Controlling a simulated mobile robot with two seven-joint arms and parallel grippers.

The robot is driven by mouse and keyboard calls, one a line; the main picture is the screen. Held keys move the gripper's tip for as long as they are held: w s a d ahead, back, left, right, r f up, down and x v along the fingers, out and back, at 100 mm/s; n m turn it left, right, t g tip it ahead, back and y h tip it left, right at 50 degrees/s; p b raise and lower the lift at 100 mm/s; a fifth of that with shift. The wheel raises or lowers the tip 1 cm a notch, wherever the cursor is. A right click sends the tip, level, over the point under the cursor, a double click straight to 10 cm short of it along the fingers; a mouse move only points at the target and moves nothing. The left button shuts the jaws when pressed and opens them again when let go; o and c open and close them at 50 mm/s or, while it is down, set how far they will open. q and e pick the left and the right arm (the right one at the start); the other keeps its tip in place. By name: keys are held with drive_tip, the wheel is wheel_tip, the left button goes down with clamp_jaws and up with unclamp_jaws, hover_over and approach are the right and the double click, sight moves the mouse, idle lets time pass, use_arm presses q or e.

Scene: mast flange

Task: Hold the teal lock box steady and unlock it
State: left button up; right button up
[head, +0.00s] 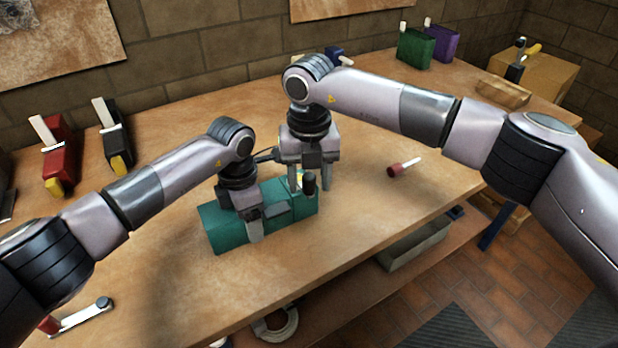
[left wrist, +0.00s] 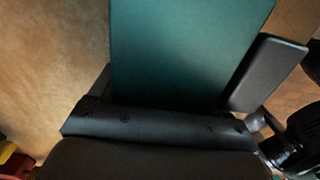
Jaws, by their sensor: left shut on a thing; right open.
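The teal lock box (head: 209,228) lies on the workbench in the middle of the head view. My left gripper (head: 250,212) is shut on it from above, near its middle; the box (left wrist: 185,50) also fills the upper middle of the left wrist view. My right gripper (head: 312,178) is open at the right end of the box, its fingers pointing down. A dark upright knob-like piece (head: 310,184) stands by these fingers, with a bit of yellow beside it. I cannot tell whether the fingers touch it. My arms hide part of the box top.
A red-handled piece (head: 403,168) lies on the workbench (head: 375,215) to the right. Red (head: 57,160) and black (head: 116,148) items stand at the left, green (head: 415,48) and purple (head: 442,44) ones at the back. A lever-like piece (head: 80,317) lies at front left.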

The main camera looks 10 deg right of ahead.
drive_tip(key=shift+f, duration=0.25)
clamp_jaws()
